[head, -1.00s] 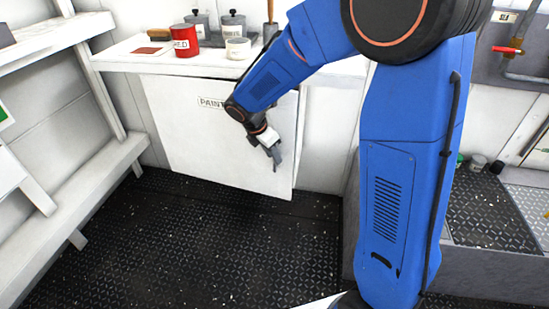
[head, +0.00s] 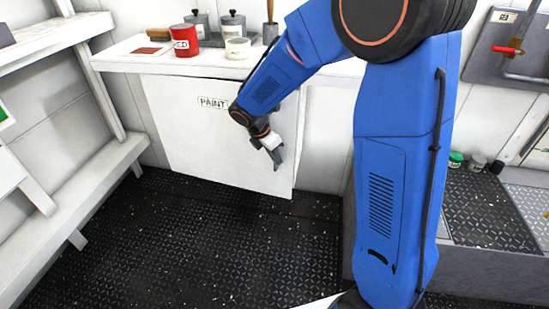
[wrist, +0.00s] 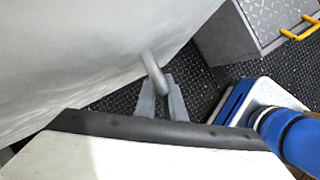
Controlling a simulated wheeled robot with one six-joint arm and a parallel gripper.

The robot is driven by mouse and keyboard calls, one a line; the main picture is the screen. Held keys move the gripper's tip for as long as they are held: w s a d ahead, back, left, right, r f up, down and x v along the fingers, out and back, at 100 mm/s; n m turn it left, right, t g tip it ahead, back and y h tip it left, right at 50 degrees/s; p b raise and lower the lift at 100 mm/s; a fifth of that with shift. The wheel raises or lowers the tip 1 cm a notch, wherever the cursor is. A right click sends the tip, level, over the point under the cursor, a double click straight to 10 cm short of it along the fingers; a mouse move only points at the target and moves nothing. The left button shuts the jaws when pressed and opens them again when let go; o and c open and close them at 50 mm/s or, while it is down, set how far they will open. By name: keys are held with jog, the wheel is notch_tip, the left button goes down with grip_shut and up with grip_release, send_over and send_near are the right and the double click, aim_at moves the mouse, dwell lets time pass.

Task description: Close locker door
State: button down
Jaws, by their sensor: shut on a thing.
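The white locker door (head: 195,135), marked PAINT, stands upright under the counter in the head view. Its right edge looks slightly out from the front, with a thin dark line along its top. My gripper (head: 277,162) is low at the door's right side. In the wrist view a grey looped handle (wrist: 152,70) stands out from a pale surface (wrist: 80,50), likely the door. My gripper (wrist: 162,98) has its two fingers at the handle's lower end, shut on it. The grip itself is partly hidden.
The counter (head: 125,58) above holds a red can (head: 183,42), grey canisters (head: 233,26) and a white cup (head: 238,48). White shelving (head: 75,205) stands at the left. The dark deck (head: 190,245) in front is clear. A raised grey step (head: 480,262) lies at the right.

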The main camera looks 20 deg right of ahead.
jog(key=w+d, duration=0.3)
jog(key=w, duration=0.2)
jog(key=shift+w+d+r, duration=0.15)
jog(key=shift+r, duration=0.05)
jog(key=c, duration=1.8)
grip_release()
jog(key=shift+w, duration=0.1)
jog(key=shift+c, duration=0.2)
jog(key=v, duration=1.7)
jog(key=shift+s, duration=0.3)
